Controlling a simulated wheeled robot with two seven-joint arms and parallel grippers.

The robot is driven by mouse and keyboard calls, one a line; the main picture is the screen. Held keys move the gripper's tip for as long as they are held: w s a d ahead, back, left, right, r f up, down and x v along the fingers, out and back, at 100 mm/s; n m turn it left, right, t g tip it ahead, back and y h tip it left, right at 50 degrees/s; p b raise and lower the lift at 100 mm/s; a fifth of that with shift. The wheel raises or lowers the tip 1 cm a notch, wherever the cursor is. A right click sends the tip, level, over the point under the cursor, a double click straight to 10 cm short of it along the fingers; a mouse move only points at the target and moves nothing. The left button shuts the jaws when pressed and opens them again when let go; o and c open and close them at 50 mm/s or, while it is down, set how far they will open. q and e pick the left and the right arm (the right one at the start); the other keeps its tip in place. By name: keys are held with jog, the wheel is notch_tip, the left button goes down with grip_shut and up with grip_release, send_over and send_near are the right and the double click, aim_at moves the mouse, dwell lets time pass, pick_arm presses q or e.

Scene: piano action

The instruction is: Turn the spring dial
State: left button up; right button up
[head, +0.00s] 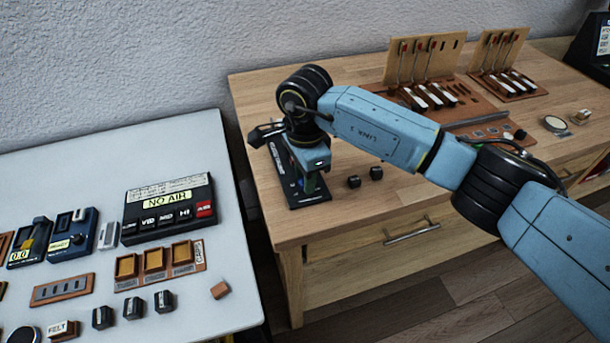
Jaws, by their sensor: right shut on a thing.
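My right arm reaches in from the right, and its gripper (311,185) points down at a dark, flat device (284,172) with white lettering near the left end of the wooden bench. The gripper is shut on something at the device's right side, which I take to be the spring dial. The fingers and wrist cover the dial, so its pointer and setting are hidden. My left gripper is not in view.
Two small black knobs (354,182) stand on the wooden bench (420,205) right of the device. Piano-action models (425,95) stand behind. A white table (210,316) at left holds a "NO AIR" box (169,208) and small parts.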

jog(key=o, duration=1)
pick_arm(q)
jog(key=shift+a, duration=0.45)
pick_arm(e)
jog(key=shift+r, duration=0.3)
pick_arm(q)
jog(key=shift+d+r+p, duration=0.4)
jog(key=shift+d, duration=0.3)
pick_arm(e)
notch_tip(320, 180, up, 13)
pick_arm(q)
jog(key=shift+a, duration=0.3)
pick_arm(e)
jog(key=shift+f, duration=0.15)
